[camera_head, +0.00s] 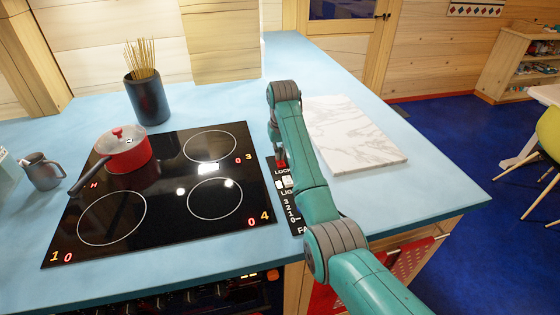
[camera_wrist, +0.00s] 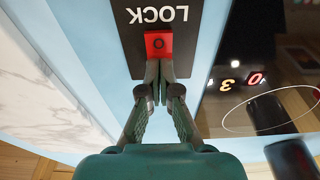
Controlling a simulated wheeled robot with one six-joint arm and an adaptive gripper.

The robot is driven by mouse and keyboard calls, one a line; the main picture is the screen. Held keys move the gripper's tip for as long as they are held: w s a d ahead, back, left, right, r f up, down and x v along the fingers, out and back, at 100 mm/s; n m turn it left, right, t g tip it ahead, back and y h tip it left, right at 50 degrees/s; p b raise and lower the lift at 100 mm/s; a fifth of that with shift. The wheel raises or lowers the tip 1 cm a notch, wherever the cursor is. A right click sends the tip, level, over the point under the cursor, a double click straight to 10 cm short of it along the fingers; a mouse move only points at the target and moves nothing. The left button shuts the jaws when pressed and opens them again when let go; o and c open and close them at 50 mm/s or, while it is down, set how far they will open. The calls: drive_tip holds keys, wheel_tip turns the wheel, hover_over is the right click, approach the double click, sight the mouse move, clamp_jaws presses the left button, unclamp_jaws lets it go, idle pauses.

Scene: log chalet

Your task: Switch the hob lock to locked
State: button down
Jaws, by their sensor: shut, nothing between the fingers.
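The switch's lower part is hidden behind the fingertips. In the head view the black panel (camera_head: 296,218) lies right of the hob, partly covered by my arm. A bit of red shows above the LOCK label there.
The black glass hob (camera_head: 165,185) carries a red pan (camera_head: 128,156) at its back left. A dark utensil pot (camera_head: 148,100) stands behind it, a grey jug (camera_head: 42,173) at left. A marble board (camera_head: 355,140) lies right of my arm. A white light switch (camera_head: 287,182) sits below the lock.

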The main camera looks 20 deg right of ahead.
drive_tip(key=shift+r, duration=3.35)
